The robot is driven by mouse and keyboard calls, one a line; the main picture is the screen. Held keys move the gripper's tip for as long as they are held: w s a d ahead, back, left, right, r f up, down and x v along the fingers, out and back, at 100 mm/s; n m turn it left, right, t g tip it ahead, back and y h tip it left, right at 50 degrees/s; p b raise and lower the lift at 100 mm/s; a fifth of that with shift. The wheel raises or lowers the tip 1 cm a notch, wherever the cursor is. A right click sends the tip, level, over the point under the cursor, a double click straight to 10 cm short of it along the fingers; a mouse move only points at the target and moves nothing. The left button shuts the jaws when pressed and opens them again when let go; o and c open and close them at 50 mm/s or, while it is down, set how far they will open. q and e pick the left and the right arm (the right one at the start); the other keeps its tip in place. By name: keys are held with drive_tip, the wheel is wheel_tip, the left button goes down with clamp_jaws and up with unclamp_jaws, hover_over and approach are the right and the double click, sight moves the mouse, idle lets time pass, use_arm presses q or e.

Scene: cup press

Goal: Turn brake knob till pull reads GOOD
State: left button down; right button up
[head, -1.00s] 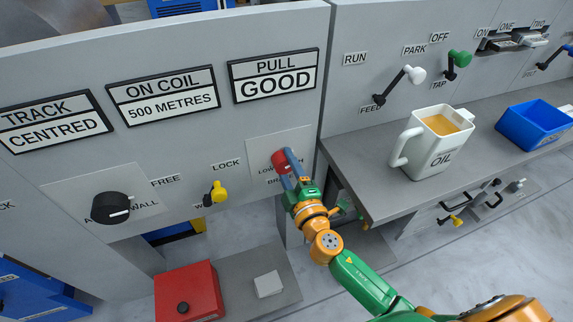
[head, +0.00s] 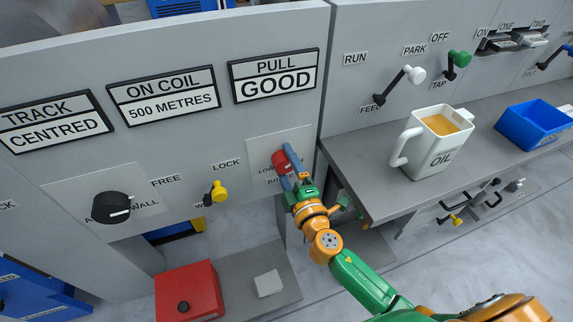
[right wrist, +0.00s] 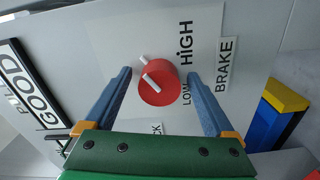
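The red brake knob (head: 280,161) sits on the pale plate of the grey panel. The PULL sign (head: 275,76) reads GOOD. My right gripper (head: 285,164) is open at the knob. In the right wrist view its two blue fingers (right wrist: 160,73) stand on either side of the knob, with a gap on each side. My left gripper is not in view.
A black knob (head: 112,207) and a yellow lever (head: 216,193) are left on the same panel. A white OIL jug (head: 432,142) and a blue bin (head: 533,125) stand on the grey counter at right. A red box (head: 188,290) is below.

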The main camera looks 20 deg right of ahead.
drive_tip(key=shift+s, duration=0.15)
drive_tip(key=s, duration=0.7)
drive_tip(key=shift+b, duration=0.4)
drive_tip(key=shift+w+d, duration=0.1)
